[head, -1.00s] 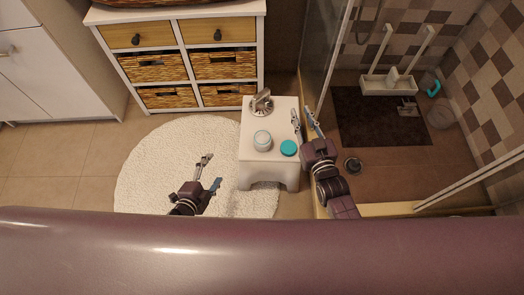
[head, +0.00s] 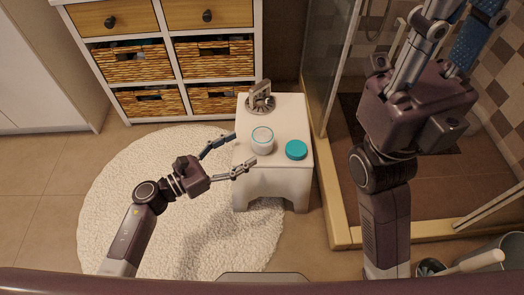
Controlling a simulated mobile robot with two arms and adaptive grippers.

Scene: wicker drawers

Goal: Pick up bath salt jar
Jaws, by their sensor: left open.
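The bath salt jar (head: 262,141), small and pale with a thin bluish rim, stands upright on a white stool (head: 273,181). A teal round lid (head: 296,150) lies on the stool to its right. My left gripper (head: 242,149) is open at the stool's left edge. Its fingers point right toward the jar, one tip above and one below the jar's level in the picture. I see no contact with the jar. My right gripper (head: 464,18) is large and close to the camera at the upper right, its fingers apart with nothing visible between them.
A metal object (head: 260,97) stands on the stool behind the jar. A drawer unit with wicker baskets (head: 215,60) is at the back. A round white rug (head: 110,205) lies on the left. The shower's frame (head: 330,205) runs close along the stool's right side.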

